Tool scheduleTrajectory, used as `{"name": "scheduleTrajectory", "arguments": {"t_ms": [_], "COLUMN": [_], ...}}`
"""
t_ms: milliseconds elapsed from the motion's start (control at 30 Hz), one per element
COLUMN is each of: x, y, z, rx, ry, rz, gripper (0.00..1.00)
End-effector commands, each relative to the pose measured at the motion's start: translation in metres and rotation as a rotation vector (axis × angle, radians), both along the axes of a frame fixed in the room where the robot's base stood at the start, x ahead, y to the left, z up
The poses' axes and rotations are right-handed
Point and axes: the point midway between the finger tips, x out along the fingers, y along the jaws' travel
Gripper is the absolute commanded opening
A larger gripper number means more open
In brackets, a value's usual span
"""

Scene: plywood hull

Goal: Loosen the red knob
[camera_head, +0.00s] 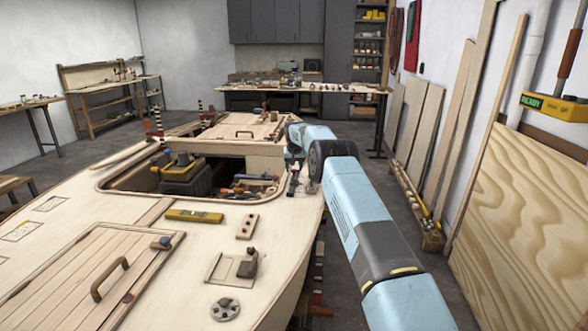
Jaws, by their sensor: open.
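I cannot pick out a red knob with certainty. A small reddish-brown piece (128,298) sits on the hatch near its right edge. Small red bits also show among the items beyond the hull opening, too small to tell apart. My arm reaches forward along the hull's right side. My gripper (293,180) is small and dark at the arm's far end, by the right rim of the opening. It is open, and nothing shows between its fingers. The arm's wrist hides part of the deck behind it.
The plywood hull (120,200) fills the left and middle. A dark toolbox (185,177) stands in its opening. A yellow level (194,216), a wooden block (247,226) and a round metal fitting (225,309) lie on deck. Plywood sheets (530,220) lean at right.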

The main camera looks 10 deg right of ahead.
Motion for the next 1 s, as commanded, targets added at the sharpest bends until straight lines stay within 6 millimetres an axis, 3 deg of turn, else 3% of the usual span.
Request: {"name": "scheduleTrajectory", "arguments": {"t_ms": [400, 900, 1000], "x": [0.0017, 0.0018, 0.0018], "y": [-0.0003, -0.0002, -0.0002], "z": [-0.0053, -0.0051, -0.0051], "rx": [0.0, 0.0, 0.0], "ry": [0.001, 0.001, 0.001], "rz": [0.0, 0.0, 0.0], "gripper": [0.54, 0.06, 0.0]}}
